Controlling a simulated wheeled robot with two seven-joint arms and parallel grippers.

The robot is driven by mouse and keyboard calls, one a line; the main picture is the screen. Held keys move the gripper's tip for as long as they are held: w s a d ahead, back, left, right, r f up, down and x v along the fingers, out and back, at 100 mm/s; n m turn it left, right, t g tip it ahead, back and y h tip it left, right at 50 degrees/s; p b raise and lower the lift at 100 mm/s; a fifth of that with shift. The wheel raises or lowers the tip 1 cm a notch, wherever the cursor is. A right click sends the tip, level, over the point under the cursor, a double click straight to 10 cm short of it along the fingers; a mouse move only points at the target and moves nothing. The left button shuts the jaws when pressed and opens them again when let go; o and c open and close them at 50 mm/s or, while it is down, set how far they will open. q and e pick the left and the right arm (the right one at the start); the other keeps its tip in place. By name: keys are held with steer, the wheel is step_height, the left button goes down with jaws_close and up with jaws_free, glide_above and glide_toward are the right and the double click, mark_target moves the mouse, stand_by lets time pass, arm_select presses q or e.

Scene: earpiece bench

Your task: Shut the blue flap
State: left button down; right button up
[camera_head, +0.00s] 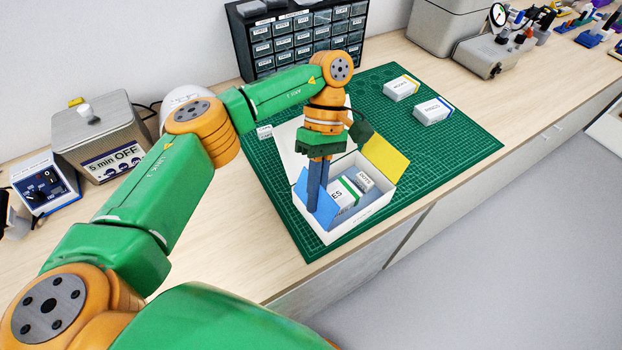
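An open white box (372,218) stands on the green mat, its lid (289,137) raised at the back. The blue flap (326,212) is at the box's left end, standing up and leaning outward. A yellow flap (386,158) stands open at the right end. My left gripper (315,206) points down at the blue flap, its fingers close together with nothing seen between them. The fingers cover part of the flap; I cannot tell whether they touch it. My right gripper is out of view.
Small labelled cartons (364,181) lie inside the box. Two white cartons (402,88) (432,110) lie on the green cutting mat (462,146) further right. A drawer cabinet (297,38) stands behind, and an ultrasonic cleaner (97,135) at left.

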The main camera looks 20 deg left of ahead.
arm_select(q)
steer(key=shift+w+r+g+p, duration=0.1)
steer(key=shift+g+p, duration=0.2)
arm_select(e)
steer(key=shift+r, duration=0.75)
arm_select(q)
steer(key=c, duration=1.1)
jaws_free()
steer(key=shift+o, duration=0.2)
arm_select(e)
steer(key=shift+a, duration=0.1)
